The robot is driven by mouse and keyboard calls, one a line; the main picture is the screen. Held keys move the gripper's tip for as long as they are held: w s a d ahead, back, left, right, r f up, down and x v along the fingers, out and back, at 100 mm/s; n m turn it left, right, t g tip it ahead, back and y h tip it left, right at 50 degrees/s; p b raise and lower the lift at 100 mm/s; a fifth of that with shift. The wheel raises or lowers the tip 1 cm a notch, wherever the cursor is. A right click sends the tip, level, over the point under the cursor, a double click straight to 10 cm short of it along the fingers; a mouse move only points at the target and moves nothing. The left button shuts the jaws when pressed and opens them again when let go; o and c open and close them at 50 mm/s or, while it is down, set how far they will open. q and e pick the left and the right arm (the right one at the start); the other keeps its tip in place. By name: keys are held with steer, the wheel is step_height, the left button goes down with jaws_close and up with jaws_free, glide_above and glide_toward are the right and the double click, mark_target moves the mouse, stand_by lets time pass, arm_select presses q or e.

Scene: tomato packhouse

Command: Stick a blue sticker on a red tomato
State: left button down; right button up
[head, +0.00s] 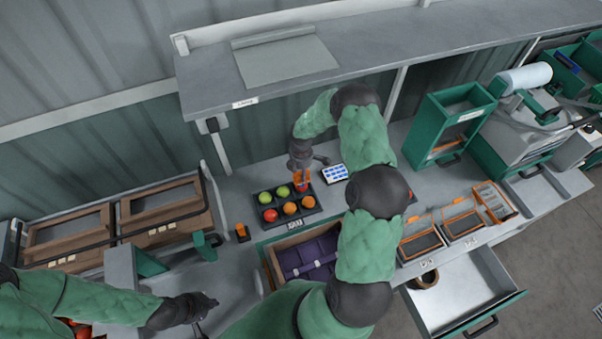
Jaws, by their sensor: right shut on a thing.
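A black tray (283,223) on the bench holds several tomatoes: green ones (264,197) at the back left, a red one (270,215) at the front left, and orange ones (290,208) further right. A red tomato (302,188) sits at the back right cell. My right gripper (302,181) points down at this tomato, its orange fingers shut on what looks like a small blue sticker, mostly hidden. A white sheet of blue stickers (335,173) lies right of the tray. My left gripper (208,304) is at the lower left, away from the tray; its opening is unclear.
Wooden-framed boxes (165,212) stand at left. Green bins (447,125) and orange-edged trays (462,222) are at right. A shelf (380,52) overhangs the bench.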

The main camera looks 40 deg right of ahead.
steer(key=shift+r+p, duration=1.15)
steer(key=shift+r, duration=1.2)
